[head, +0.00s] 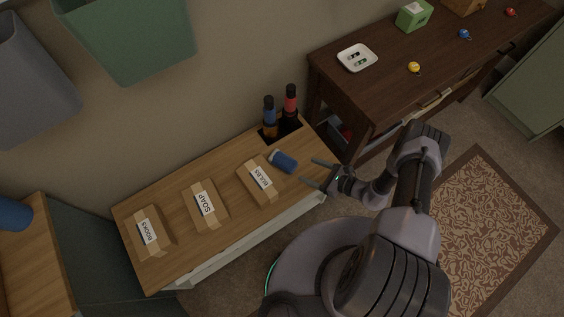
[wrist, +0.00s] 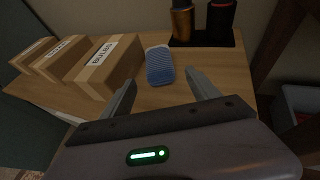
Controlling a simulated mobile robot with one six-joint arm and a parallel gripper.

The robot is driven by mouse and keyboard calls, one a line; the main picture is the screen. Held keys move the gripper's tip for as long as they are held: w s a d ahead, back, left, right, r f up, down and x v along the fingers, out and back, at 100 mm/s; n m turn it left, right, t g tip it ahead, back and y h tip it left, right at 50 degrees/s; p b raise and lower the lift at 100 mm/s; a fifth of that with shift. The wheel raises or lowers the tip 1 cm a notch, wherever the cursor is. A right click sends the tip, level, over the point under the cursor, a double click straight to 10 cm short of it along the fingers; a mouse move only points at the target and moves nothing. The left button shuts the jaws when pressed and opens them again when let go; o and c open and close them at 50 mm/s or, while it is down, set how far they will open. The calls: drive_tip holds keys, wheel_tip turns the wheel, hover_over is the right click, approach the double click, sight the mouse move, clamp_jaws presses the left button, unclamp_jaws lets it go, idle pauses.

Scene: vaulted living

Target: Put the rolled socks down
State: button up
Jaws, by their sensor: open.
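The rolled socks look like a small blue ribbed roll with a paler end (head: 284,161). They lie on the wooden top of the low cabinet (head: 233,160), beside the box labelled BULBS. In the wrist view the blue socks (wrist: 160,66) lie on the wood just beyond the fingertips, roughly between their lines. My gripper (head: 312,172) is open and empty, to the right of the socks in the head view and apart from them. Both fingers of my gripper (wrist: 161,80) show in the wrist view with a wide gap.
Cardboard boxes labelled BULBS (head: 258,181), SOAP (head: 205,204) and BOOKS (head: 149,232) stand in a row on the cabinet. Two bottles (head: 270,118) stand in a dark tray behind the socks. A dark wooden desk (head: 385,88) with small items is at the right.

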drive_tip(key=b, duration=0.2)
approach(283, 160)
drive_tip(key=w+a+f, duration=0.2)
drive_tip(key=shift+w+a+f, duration=0.3)
drive_tip(key=shift+a+f, duration=0.1)
drive_tip(key=x, duration=0.2)
drive_tip(key=b+x, duration=0.2)
drive_tip(key=x, duration=0.1)
drive_tip(key=shift+w+a+r, duration=0.1)
drive_tip(key=shift+a+r, duration=0.15)
drive_tip(key=shift+a, duration=0.25)
drive_tip(key=shift+r, duration=0.1)
drive_tip(key=c, duration=1.3)
